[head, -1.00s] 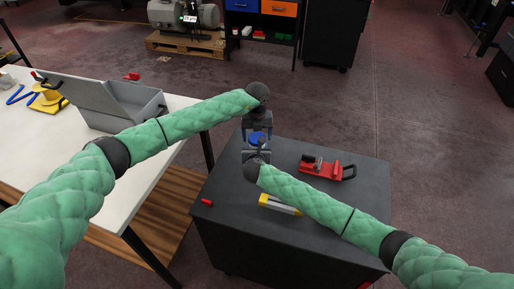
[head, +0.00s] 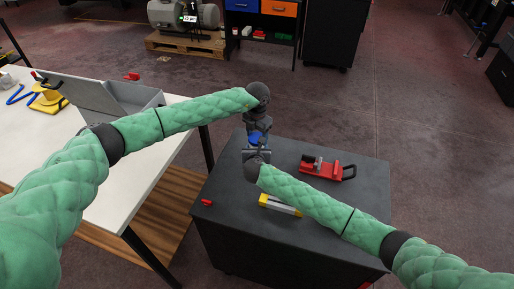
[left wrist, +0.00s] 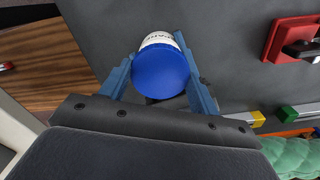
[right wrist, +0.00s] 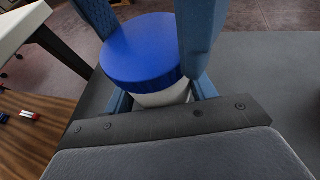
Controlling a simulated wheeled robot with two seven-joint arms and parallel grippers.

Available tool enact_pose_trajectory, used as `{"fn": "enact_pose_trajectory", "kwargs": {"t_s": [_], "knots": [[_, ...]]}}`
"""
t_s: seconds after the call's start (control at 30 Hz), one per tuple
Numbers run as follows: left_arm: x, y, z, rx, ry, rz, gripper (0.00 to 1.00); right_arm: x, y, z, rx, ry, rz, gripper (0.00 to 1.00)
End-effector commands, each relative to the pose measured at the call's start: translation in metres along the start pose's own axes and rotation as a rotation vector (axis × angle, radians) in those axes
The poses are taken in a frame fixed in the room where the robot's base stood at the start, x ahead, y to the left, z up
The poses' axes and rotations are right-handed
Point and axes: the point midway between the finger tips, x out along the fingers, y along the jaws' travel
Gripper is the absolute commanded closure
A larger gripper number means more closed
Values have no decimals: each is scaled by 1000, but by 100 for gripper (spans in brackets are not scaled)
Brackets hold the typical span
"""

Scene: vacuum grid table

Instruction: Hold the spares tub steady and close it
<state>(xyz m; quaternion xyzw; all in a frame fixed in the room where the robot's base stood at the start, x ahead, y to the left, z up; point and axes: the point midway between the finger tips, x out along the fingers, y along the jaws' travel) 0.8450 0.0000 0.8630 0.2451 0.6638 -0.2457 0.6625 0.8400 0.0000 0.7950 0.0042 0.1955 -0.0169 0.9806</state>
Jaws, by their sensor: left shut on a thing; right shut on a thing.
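The spares tub has a white body (right wrist: 163,95) with a blue lid (right wrist: 143,50) on top, and stands upright over the dark cabinet top. In the head view it is mostly hidden between my grippers. My left gripper (head: 258,130) comes from above, its two fingers shut on the blue lid, which also shows in the left wrist view (left wrist: 160,73). My right gripper (head: 256,155) is shut on the white body below the lid, one finger on each side. Dark lettering shows on the body in the left wrist view. I cannot tell how tight the lid sits.
The dark cabinet (head: 235,215) also bears a red clamp-like tool (head: 325,168), a yellow and grey block (head: 280,205) and a small red piece (head: 206,203). The white table (head: 150,170) at left holds an open grey box (head: 75,90). My forearm passes over its edge.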

Motion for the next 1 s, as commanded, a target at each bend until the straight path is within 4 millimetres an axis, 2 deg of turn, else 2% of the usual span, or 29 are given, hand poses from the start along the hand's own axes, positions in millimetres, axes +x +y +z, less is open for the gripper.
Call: {"fn": "enact_pose_trajectory", "kwargs": {"t_s": [0.4,0.53,0.57,0.67,1.0], "knots": [[0,2,0,570,1,2,66,0,-1,0,0,0,-1,100],[1,2,0,558,1,2,66,0,-1,0,0,0,-1,100],[1,2,0,557,1,2,36,0,-1,0,0,0,-1,100],[0,2,0,557,1,2,17,0,-1,0,0,0,-1,100],[0,-2,0,559,1,-2,17,1,-1,0,0,0,-2,100]]}}
